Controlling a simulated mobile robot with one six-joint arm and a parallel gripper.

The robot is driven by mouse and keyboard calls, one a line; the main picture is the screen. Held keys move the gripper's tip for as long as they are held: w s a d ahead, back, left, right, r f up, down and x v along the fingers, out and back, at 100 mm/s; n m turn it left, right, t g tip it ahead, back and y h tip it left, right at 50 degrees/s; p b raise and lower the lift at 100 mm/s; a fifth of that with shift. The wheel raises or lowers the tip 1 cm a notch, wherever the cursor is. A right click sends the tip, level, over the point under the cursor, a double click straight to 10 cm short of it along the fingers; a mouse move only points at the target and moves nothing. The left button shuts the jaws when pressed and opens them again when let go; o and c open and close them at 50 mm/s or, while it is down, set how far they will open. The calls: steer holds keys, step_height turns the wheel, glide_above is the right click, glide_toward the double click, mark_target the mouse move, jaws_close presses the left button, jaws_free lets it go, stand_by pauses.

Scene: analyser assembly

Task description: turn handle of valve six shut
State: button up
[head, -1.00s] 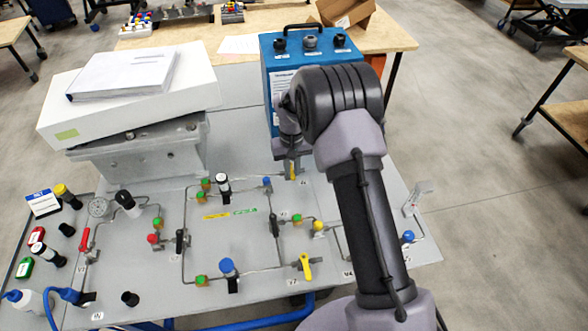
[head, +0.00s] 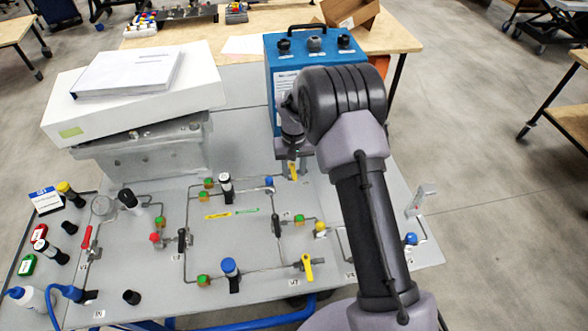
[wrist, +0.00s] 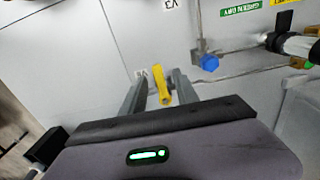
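A yellow valve handle (head: 293,170) shows below my gripper at the back of the grey panel (head: 120,280). In the wrist view the yellow handle (wrist: 161,86) stands between the two fingers of my gripper (wrist: 160,92). A gap shows on each side of it, so the fingers look open and not closed on it. The small label beside it (wrist: 142,73) is too small to read surely. My arm hides part of the panel right of the handle in the head view.
A blue box (head: 284,85) stands close behind my gripper. A blue knob (head: 269,182) and its pipes lie just left of the handle. Another yellow handle (head: 308,267), marked V7, is nearer the front. A white box (head: 150,95) with papers stands at the back left.

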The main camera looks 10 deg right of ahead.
mark_target(294, 174)
step_height(294, 174, up, 17)
steer(key=p, duration=0.4)
steer(key=shift+r+p, duration=0.2)
steer(key=shift+p, duration=0.1)
steer(key=s+r+m+t+y+b, duration=0.1)
steer(key=s+r+m+t+b, duration=0.3)
steer(key=s+r, duration=0.9)
steer(key=s+f+t+b, duration=0.1)
steer(key=s+f+b, duration=0.1)
steer(key=s, duration=0.7)
steer(key=s+a+f+y+b, duration=0.1)
steer(key=s+f+b, duration=0.2)
steer(key=s, duration=0.7)
steer(key=shift+s+t, duration=0.2)
steer(key=shift+t, duration=0.2)
